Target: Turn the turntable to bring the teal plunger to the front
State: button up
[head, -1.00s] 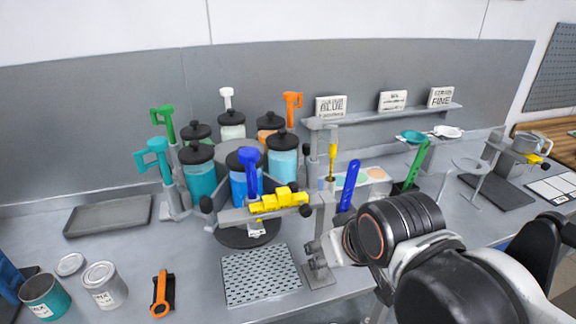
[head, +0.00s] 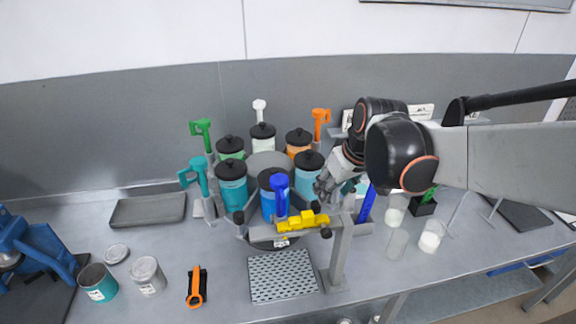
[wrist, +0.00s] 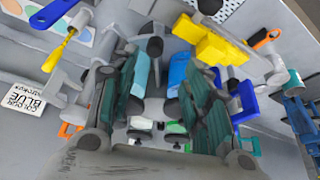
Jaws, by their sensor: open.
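The turntable carries a ring of black-lidded canisters, each with a coloured plunger handle. The teal plunger (head: 195,176) stands at the left of the ring, beside the teal canister (head: 232,190). The blue plunger (head: 280,190) is at the front with the blue canister (head: 267,205), behind the yellow piece (head: 303,221) on the grey stand. My gripper (head: 325,188) is open at the right side of the ring, close to the light-blue canister (head: 308,172). In the wrist view, light-blue and blue surfaces show between the fingers of my gripper (wrist: 165,105). I cannot tell whether they touch.
The grey stand's post (head: 341,255) rises just right of the turntable, near my gripper. A perforated plate (head: 282,276) lies in front. A tray (head: 148,209), paint cans (head: 148,275) and an orange-handled tool (head: 196,287) are at the left. Beakers (head: 431,236) stand at the right.

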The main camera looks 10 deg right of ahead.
aim_at(318, 205)
jog(key=shift+n, duration=0.3)
jog(key=x, duration=0.5)
jog(key=b+x, duration=0.1)
jog(key=x, duration=0.4)
jog(key=w+x, duration=0.1)
jog(key=x, duration=0.5)
jog(key=shift+d+r+b, duration=0.15)
jog(key=shift+r+b, duration=0.05)
jog(key=shift+b, duration=0.15)
grip_shut()
